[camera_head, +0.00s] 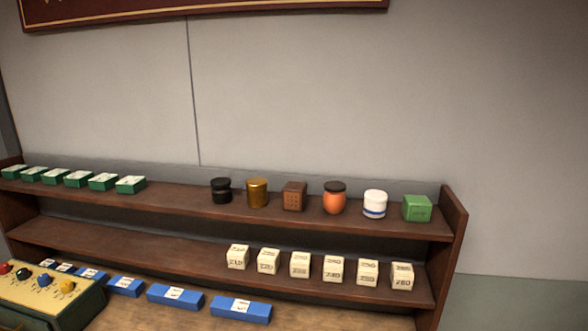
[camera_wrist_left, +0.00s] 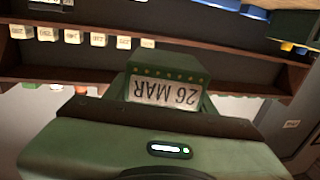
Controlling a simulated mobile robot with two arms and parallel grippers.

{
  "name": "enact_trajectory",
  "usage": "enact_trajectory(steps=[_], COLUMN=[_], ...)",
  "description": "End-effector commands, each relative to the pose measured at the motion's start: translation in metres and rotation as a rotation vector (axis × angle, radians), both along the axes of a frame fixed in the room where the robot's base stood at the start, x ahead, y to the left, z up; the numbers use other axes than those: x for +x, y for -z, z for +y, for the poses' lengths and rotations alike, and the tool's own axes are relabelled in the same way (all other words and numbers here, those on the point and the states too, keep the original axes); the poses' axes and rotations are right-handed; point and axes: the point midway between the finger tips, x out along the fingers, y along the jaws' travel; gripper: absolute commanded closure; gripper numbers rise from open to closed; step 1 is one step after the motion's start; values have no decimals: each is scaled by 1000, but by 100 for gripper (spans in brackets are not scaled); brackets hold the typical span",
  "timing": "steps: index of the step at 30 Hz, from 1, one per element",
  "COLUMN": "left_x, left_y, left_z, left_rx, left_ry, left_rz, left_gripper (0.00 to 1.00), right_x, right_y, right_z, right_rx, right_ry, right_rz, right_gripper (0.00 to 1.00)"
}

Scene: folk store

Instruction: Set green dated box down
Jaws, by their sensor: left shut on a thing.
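The green dated box (camera_wrist_left: 167,72) shows in the left wrist view, with a white label reading "26 MAR" upside down and a row of small gold marks on its edge. My left gripper (camera_wrist_left: 166,102) is shut on it, and its green body fills the lower part of that view. The box is held in front of the shelves, which appear upside down there. Neither the held box nor my left gripper shows in the head view. My right gripper is in neither view.
A wooden shelf (camera_head: 75,238) carries several green trays (camera_head: 78,179), jars, a green cube (camera_head: 417,208) and several white numbered cubes (camera_head: 334,268). Blue labelled blocks (camera_head: 241,310) and a knobbed green panel (camera_head: 45,298) are below. The top shelf has a gap between trays and jars.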

Motion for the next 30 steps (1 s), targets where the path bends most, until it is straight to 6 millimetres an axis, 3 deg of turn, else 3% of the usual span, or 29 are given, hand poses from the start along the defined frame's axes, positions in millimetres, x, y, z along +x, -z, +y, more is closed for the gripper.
enact_trajectory(steps=[17, 23, 30], left_x=[6, 43, 118], left_y=[-6, -30, -77], left_z=[-2, -15, -42], left_rx=[-2, -13, -20], left_ry=[5, 33, 100], left_rz=[-2, -6, -6], left_gripper=[89, 89, 89], right_x=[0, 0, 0], right_y=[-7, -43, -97], right_z=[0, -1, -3], right_rx=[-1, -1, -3], right_ry=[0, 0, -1], right_rz=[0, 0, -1], right_gripper=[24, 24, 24])
